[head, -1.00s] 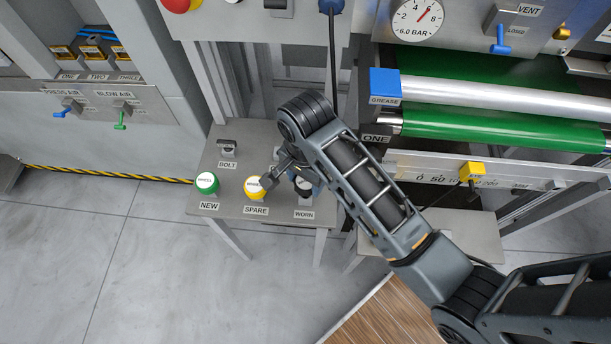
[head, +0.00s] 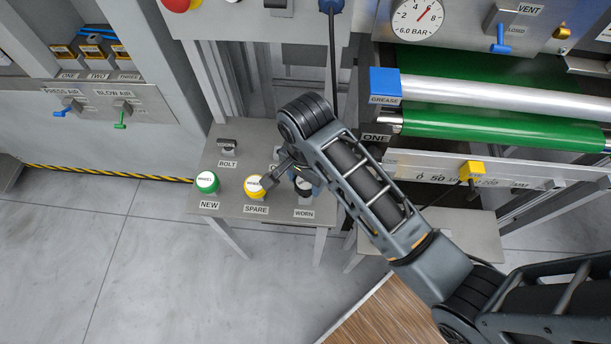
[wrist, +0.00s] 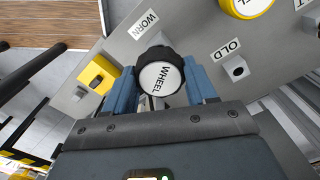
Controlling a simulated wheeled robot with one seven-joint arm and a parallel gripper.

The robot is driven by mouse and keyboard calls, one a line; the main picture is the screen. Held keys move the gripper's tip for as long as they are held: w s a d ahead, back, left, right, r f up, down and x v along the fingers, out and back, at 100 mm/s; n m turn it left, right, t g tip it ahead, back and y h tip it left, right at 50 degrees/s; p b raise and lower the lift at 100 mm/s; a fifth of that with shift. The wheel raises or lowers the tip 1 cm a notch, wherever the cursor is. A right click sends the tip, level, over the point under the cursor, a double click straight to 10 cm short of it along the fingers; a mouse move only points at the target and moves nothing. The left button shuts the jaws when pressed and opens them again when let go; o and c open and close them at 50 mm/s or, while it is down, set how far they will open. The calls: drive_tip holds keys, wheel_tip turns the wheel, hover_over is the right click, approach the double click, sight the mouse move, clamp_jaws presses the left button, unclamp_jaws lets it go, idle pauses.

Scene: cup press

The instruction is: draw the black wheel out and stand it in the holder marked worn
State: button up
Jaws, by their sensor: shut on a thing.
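The black wheel (wrist: 160,78), with a white face reading WHEEL, sits between the blue fingers of my gripper (wrist: 165,84) in the wrist view. The gripper is shut on it. In the head view the wheel (head: 303,185) shows partly beside my gripper (head: 298,178), just behind the WORN label (head: 304,214) on the grey stand. The WORN label (wrist: 145,22) lies just beyond the wheel in the wrist view. The wheel and fingers hide the holder marked worn, so I cannot tell whether the wheel is seated in it.
A green wheel (head: 207,182) stands at NEW and a yellow wheel (head: 256,187) at SPARE, close left of my gripper. A small empty-looking holder (wrist: 237,68) is by the OLD label (wrist: 227,49). A yellow block (wrist: 98,75) is left of the wheel in the wrist view.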

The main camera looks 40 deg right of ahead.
sight(305, 186)
drive_tip(key=shift+f+b, duration=0.6)
drive_tip(key=shift+f, duration=1.15)
drive_tip(key=o, duration=1.2)
drive_tip(key=shift+o, duration=0.2)
drive_tip(key=shift+r, duration=3.95)
